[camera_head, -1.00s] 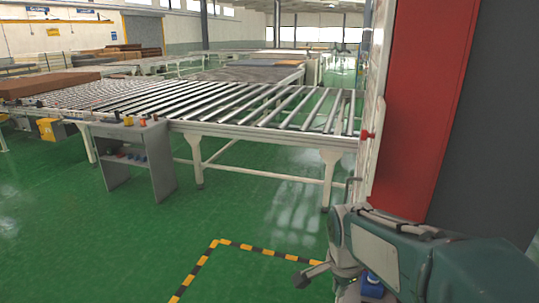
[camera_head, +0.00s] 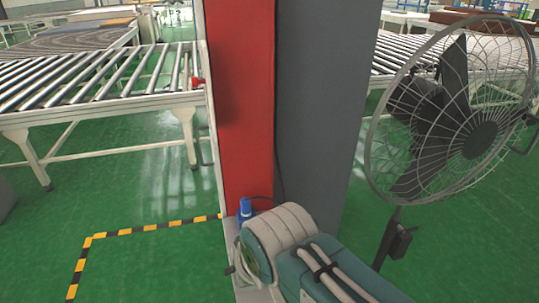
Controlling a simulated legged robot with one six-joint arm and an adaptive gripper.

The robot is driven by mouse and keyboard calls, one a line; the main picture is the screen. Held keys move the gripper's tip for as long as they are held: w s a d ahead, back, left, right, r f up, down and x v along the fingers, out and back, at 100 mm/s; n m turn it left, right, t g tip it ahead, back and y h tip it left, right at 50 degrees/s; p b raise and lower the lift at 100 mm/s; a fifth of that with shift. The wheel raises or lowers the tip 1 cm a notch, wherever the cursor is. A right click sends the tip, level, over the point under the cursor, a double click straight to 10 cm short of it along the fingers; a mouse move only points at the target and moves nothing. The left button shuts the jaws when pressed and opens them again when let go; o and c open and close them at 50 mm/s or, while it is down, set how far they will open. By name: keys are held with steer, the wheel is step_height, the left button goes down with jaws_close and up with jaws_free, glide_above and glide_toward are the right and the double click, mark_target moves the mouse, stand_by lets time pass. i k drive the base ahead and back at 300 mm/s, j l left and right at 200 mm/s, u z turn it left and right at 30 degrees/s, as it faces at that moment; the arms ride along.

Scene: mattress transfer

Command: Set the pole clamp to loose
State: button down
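A standing fan with a round wire cage (camera_head: 452,110) is at the right. Its thin dark pole (camera_head: 387,240) runs down behind my arm, with a small black box (camera_head: 403,241) on it. I cannot tell whether this box is the pole clamp, or whether it is tight or loose. The lower pole is hidden. My arm comes in from the bottom right. My gripper (camera_head: 241,266) is only partly visible beside the arm's pale round joint, well left of the fan pole. Its fingers are not clear.
Roller conveyors (camera_head: 95,82) stand behind on the left. Yellow-black floor tape (camera_head: 150,228) marks open green floor.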

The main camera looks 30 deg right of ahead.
mark_target(403, 231)
steer(key=l+z, duration=0.1)
steer(key=z, duration=0.3)
steer(key=l+z, duration=0.1)
steer(key=z, duration=0.35)
steer(key=l+z, duration=0.1)
steer(key=z, duration=0.3)
steer(key=l+z, duration=0.1)
steer(key=z, duration=0.35)
steer(key=i+l+z, duration=0.1)
steer(key=z, duration=0.3)
steer(key=i, duration=0.3)
